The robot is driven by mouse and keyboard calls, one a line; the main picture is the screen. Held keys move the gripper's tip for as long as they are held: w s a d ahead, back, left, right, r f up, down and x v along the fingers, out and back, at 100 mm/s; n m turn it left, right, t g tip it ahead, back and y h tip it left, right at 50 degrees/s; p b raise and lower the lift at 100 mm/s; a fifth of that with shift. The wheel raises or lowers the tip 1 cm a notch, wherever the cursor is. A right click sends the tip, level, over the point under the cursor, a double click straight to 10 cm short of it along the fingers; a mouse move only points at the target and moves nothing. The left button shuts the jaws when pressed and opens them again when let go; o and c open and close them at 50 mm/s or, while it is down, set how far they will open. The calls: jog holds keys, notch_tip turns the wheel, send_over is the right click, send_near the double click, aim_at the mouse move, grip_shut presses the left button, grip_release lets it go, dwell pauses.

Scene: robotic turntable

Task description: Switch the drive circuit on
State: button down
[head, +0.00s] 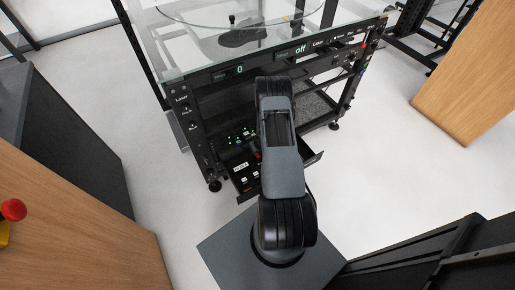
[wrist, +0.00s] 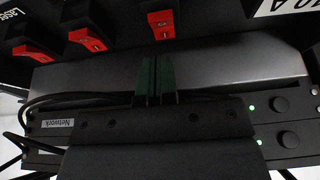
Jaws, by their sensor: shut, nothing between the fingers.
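Three red rocker switches show on a dark panel at the top of the wrist view: a left one (wrist: 26,53), a middle one (wrist: 87,40) and a right one (wrist: 161,25). A label by the left one seems to read "Laser"; I cannot tell which switch is for the drive circuit. My gripper (wrist: 155,62) is shut and empty, its green fingertips just below the right switch in the picture. I cannot tell whether they touch it. In the head view my arm hides the gripper and the switches.
The turntable rack (head: 193,77) has a glass top (head: 190,45) and front displays reading "0" and "off". A low drawer or panel (head: 243,180) juts out at its front. Cables and green-lit units (wrist: 283,104) lie below the switches. A wooden-sided cabinet (head: 75,225) stands at left.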

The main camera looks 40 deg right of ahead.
notch_tip(320, 180, up, 12)
jog(key=s+p, duration=0.1)
jog(key=p, duration=0.3)
jog(key=shift+s, duration=0.35)
jog(key=shift+f, duration=0.1)
